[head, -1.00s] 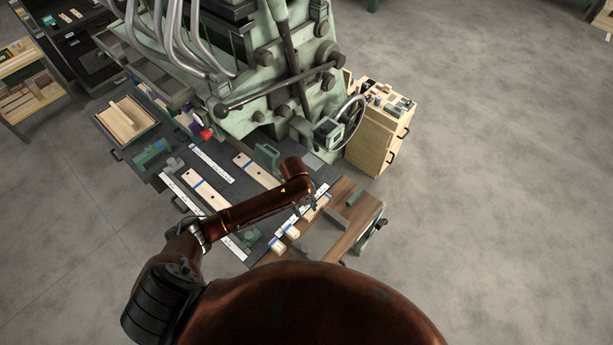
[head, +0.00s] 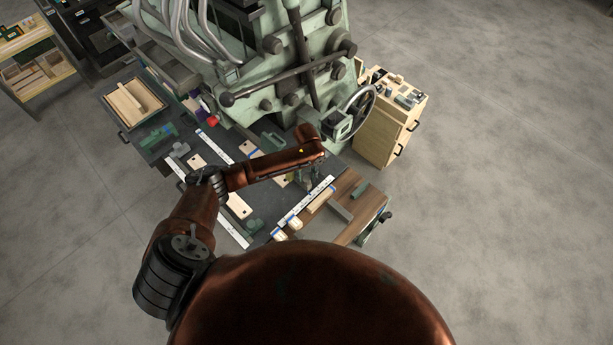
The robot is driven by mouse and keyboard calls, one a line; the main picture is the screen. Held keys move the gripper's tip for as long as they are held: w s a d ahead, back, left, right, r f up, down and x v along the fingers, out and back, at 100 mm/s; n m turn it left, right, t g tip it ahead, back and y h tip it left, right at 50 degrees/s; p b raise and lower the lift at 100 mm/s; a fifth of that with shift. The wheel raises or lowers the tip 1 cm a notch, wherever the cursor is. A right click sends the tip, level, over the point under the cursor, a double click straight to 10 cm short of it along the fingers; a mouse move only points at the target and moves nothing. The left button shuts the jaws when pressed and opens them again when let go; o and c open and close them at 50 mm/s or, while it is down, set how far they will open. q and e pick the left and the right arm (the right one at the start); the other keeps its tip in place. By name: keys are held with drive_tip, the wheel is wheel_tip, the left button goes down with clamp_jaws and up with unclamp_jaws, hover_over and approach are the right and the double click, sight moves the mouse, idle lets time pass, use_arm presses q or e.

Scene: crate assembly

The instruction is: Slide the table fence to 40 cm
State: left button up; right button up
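A small brown wooden table (head: 362,216) stands at the front right of the dark bench. A white ruler strip (head: 306,203) runs along its left side; its numbers are too small to read. A short grey bar (head: 340,210), perhaps the fence, lies on the wood, with a green block (head: 360,189) near it. A pale wood strip (head: 321,198) lies beside the ruler. My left gripper (head: 312,182) points down near the ruler's far end, partly under my arm. Its fingers are too small and dark to tell open from shut. My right gripper is not in view.
Pale blocks (head: 280,233) sit at the ruler's near end. More white strips (head: 233,232) and pale boards (head: 238,204) lie on the bench to the left. A large green machine (head: 285,75) with a handwheel (head: 357,112) stands behind. A wooden cabinet (head: 388,130) is at right.

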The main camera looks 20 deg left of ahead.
use_arm(q)
drive_tip(key=shift+f, duration=0.1)
drive_tip(key=shift+c, duration=0.3)
clamp_jaws()
